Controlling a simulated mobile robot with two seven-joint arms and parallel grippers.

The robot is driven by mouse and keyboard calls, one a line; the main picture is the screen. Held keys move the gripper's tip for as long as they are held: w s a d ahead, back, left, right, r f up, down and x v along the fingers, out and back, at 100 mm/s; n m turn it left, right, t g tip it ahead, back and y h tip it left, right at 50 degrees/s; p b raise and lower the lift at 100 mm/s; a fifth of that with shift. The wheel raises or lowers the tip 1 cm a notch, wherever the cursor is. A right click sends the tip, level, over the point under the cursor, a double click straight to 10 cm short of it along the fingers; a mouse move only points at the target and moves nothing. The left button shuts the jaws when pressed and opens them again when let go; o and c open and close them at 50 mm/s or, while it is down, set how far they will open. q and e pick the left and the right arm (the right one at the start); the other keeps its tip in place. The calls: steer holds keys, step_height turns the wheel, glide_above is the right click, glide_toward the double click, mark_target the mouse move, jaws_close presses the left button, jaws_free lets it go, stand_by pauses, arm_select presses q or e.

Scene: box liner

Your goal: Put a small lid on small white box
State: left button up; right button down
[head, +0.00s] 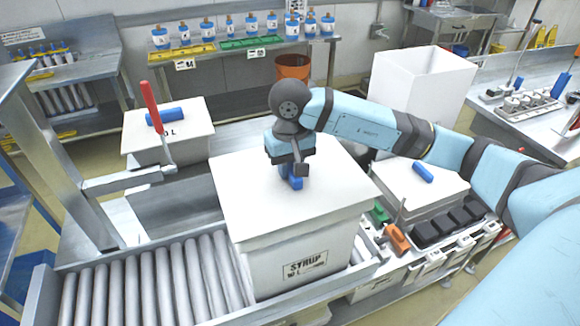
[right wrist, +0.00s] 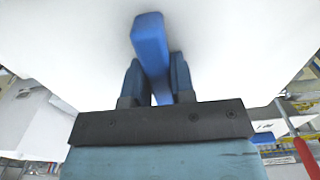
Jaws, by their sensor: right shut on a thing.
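My right gripper (head: 291,172) is shut on the blue handle (head: 295,184) of a white lid (head: 250,190). The lid lies over a white box (head: 300,262) labelled SYRUP, which stands on the roller conveyor. I cannot tell if the lid is fully seated or slightly above the rim. In the right wrist view the blue handle (right wrist: 150,40) sits between the two fingers (right wrist: 155,90), with the white lid surface (right wrist: 230,50) beyond. A smaller white lid with a blue handle (head: 422,172) lies at the right. My left gripper is not in view.
Another white lidded box (head: 145,125) with a blue handle stands at the left, near a red lever (head: 151,107). A tall open white box (head: 420,85) stands behind my right arm. Bare conveyor rollers (head: 145,285) lie left of the SYRUP box. Black blocks (head: 440,227) sit at the right.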

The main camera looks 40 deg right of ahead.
steer(key=shift+b, duration=0.45)
stand_by(0.6)
steer(key=shift+c, duration=2.1)
jaws_free()
steer(key=shift+r+p, duration=1.4)
steer(key=shift+r, duration=3.1)
